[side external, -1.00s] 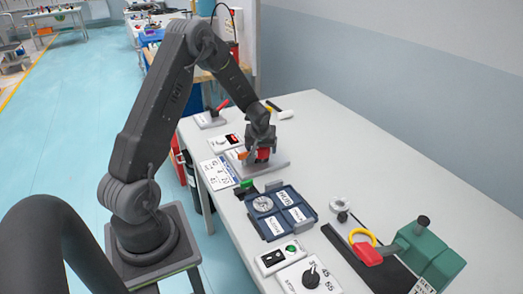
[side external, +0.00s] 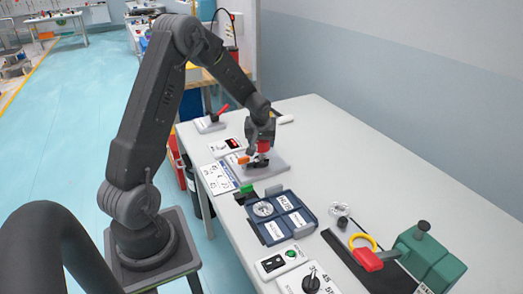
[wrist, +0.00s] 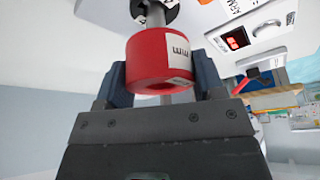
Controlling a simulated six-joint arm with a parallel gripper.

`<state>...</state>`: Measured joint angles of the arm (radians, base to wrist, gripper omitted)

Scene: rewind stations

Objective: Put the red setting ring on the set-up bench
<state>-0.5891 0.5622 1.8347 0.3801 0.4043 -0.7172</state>
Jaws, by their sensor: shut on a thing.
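My gripper (side external: 262,138) is shut on the red setting ring (side external: 263,147), above a grey plate (side external: 272,172) on the table. In the wrist view my gripper (wrist: 160,85) has one finger on each side of the red ring (wrist: 150,58), which carries a white label. A grey metal rod (wrist: 154,14) with a black collar shows beyond the ring, and grey metal also shows on its near side. The ring appears to be around this rod. I cannot tell which station is the set-up bench.
An orange part (side external: 243,159) is close beside the gripper. A blue tray (side external: 279,219) with labelled compartments lies nearer the camera. A green device (side external: 428,255) and a yellow-and-red loop tool (side external: 365,254) stand at the right.

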